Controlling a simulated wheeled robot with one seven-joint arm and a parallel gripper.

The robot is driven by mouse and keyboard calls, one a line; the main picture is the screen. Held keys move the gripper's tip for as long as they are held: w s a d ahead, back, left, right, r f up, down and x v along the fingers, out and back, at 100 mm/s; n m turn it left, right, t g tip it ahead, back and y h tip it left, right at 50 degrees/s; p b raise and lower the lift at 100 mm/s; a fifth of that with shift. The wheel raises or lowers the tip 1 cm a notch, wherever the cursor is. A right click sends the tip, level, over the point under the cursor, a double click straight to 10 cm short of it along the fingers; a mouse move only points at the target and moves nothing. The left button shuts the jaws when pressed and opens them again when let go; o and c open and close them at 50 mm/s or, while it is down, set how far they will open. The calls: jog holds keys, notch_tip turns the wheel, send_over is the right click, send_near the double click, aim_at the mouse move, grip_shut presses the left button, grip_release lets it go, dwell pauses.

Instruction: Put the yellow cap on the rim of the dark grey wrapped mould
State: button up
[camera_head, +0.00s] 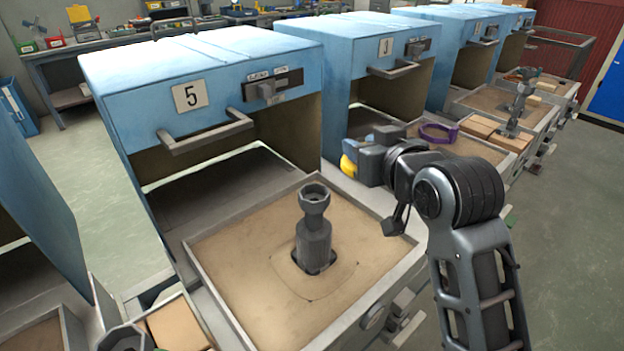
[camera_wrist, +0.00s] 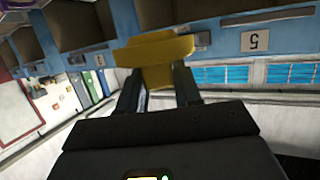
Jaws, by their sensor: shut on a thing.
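The yellow cap (camera_wrist: 155,52) is held between the fingers of my gripper (camera_wrist: 160,85) in the wrist view. In the head view the cap (camera_head: 348,166) shows at the left end of my gripper (camera_head: 358,160), partly hidden by it. The dark grey wrapped mould (camera_head: 314,243) stands upright in the middle of the tray in front of oven 5, with its open rim (camera_head: 314,190) facing up and bare. My gripper is shut on the cap, to the right of the mould and apart from it, in front of the gap between two ovens.
Blue oven 5 (camera_head: 200,70) stands open behind the tray (camera_head: 225,310), with a protruding handle (camera_head: 205,135). To the right are more blue ovens, a purple ring (camera_head: 438,132) and another mould (camera_head: 518,108) among tan blocks. Tan blocks (camera_head: 180,325) lie at lower left.

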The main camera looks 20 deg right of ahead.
jog(key=shift+w+a+f+p, duration=0.25)
jog(key=shift+w+a+f, duration=0.65)
jog(key=shift+w+f, duration=0.65)
jog(key=shift+w+a+f+p, duration=0.2)
jog(key=shift+w+a+f, duration=0.85)
jog(key=shift+f, duration=0.75)
jog(key=shift+w+a+f+p, duration=0.25)
jog(key=shift+w+a+f, duration=0.5)
jog(key=shift+w+f, duration=0.9)
jog(key=shift+s, duration=0.1)
jog(key=shift+f, duration=0.2)
jog(key=o, duration=1)
jog(key=shift+r, duration=0.2)
jog(key=b+v, duration=0.1)
jog(key=v, duration=1.1)
